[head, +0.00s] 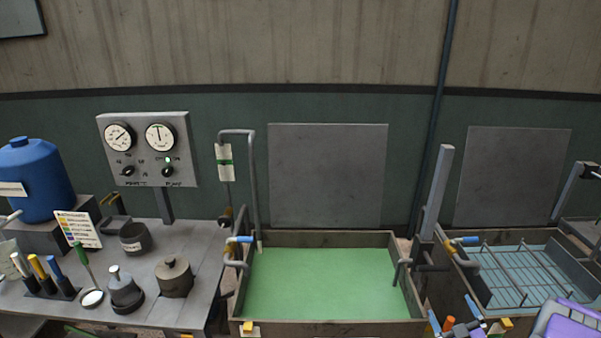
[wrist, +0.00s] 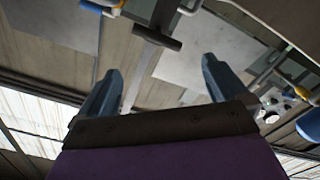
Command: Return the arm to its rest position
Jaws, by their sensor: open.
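My gripper (wrist: 162,72) shows in the wrist view with its two blue-grey fingers spread wide apart. Nothing is between the fingers. The purple body (wrist: 165,160) of my gripper fills the bottom of that view. The wrist view is strongly tilted, with the wall panels and bright windows around the fingers. In the head view, a purple and grey part of my arm (head: 568,322) shows at the lower right corner, in front of the tank on the right.
A tank with green liquid (head: 325,325) stands in the middle. Another tank (head: 470,290) with a wire rack stands to the right, with a grey post (head: 437,190) between. The left bench (head: 205,245) holds pots, tools and a blue drum (head: 38,180). A gauge panel (head: 148,150) stands behind.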

